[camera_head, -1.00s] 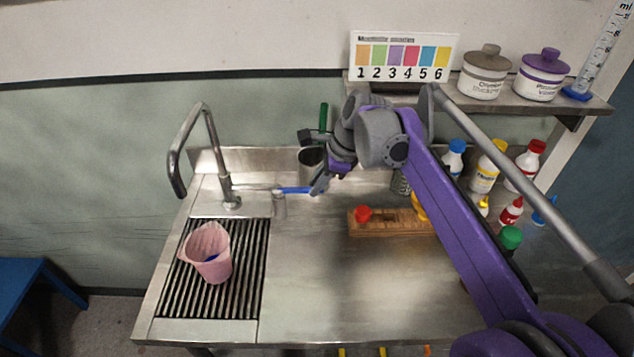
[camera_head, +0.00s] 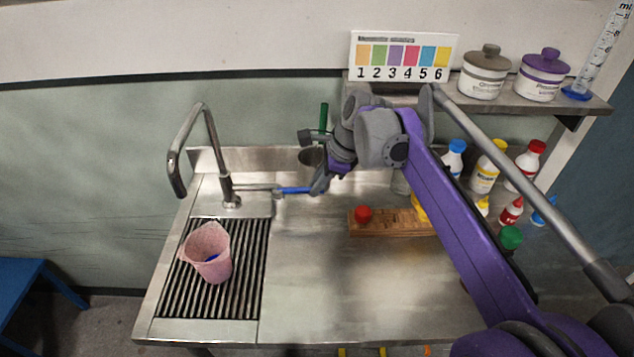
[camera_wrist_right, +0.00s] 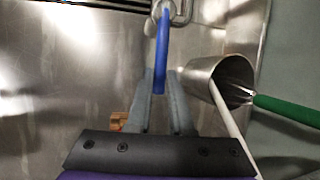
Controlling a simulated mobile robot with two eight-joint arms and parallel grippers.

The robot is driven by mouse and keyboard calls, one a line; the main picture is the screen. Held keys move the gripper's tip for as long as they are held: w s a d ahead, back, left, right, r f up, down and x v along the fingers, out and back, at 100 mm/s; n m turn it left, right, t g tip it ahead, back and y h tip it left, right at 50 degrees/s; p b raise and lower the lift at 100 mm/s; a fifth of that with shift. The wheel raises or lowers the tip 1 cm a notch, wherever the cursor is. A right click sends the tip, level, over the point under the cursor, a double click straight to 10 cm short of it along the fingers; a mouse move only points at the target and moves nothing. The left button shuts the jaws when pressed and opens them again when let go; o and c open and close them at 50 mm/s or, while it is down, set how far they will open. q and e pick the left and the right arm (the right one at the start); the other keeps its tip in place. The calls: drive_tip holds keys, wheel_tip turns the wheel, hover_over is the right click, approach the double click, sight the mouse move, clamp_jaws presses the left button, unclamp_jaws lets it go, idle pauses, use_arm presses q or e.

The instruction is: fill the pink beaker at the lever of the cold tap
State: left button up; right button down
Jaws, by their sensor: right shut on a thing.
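The pink beaker (camera_head: 216,266) stands upright on the ribbed drain grate at the left of the steel counter. A blue patch shows inside it. The tap (camera_head: 211,145) arches above, with its spout end up and left of the beaker in the picture; I see no clear water stream. The tap's blue lever (camera_head: 296,190) points right, and it also shows in the right wrist view (camera_wrist_right: 162,55). My right gripper (camera_head: 318,187) is shut on the lever's outer end; its fingers (camera_wrist_right: 161,88) lie along both sides. My left gripper is not in view.
A metal cup (camera_wrist_right: 211,80) with a green-handled tool (camera_wrist_right: 285,108) is close beside my right gripper. A wooden rack (camera_head: 385,223) with a red-topped item stands on the counter. Several bottles (camera_head: 484,170) stand at the right. The counter's front middle is clear.

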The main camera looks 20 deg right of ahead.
drive_tip(key=s+m, duration=0.1)
drive_tip(key=s+a+m+t+h, duration=0.1)
drive_tip(key=m, duration=0.1)
drive_tip(key=shift+s+a, duration=0.1)
idle(0.3)
drive_tip(key=c, duration=0.8)
unclamp_jaws()
drive_tip(key=shift+r, duration=0.1)
drive_tip(key=p+v, duration=0.1)
drive_tip(key=v, duration=0.9)
drive_tip(key=shift+s+r+p, duration=0.2)
drive_tip(key=shift+r+p, duration=0.1)
